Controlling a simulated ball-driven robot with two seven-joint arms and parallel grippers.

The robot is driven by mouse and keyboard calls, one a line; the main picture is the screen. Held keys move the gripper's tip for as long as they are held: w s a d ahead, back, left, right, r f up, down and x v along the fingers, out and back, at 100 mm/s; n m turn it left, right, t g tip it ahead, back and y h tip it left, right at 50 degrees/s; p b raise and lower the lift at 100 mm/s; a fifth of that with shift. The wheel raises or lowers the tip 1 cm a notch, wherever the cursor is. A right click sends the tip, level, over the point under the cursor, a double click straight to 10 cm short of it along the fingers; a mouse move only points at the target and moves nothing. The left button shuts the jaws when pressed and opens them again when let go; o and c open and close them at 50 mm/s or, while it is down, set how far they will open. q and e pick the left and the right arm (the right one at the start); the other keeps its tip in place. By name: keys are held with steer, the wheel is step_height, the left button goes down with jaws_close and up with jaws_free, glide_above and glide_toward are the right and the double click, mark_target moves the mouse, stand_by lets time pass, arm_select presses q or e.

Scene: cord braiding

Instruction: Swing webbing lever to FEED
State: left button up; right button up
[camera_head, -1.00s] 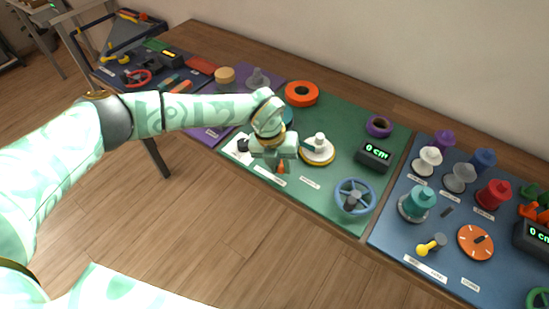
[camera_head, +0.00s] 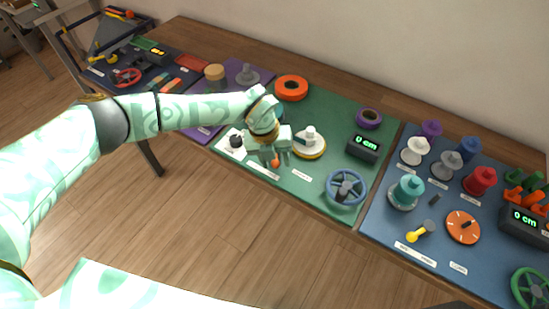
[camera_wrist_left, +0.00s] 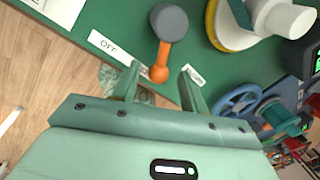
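The webbing lever shows in the left wrist view with a round grey pivot (camera_wrist_left: 169,22) and an orange handle (camera_wrist_left: 158,72) on the green mat (camera_wrist_left: 120,18). In the head view only its orange end (camera_head: 275,163) shows below my left gripper (camera_head: 275,158); the rest is hidden. In the wrist view my left gripper (camera_wrist_left: 162,82) is open, one finger on each side of the orange end, with gaps to both. A label reading OFF (camera_wrist_left: 108,46) lies to the left of the lever. Another label (camera_wrist_left: 194,76) at its right is partly hidden by a finger. My right gripper is not in view.
A white-and-yellow spool (camera_head: 309,147) stands just right of my gripper, and a blue handwheel (camera_head: 345,188) further right. A display reading 0 cm (camera_head: 364,146) sits behind the wheel. A blue mat (camera_head: 385,215) with spools lies to the right.

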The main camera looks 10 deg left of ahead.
arm_select(q)
steer(key=a+r+p, duration=0.3)
steer(key=r, duration=1.3)
steer(key=shift+s, duration=0.35)
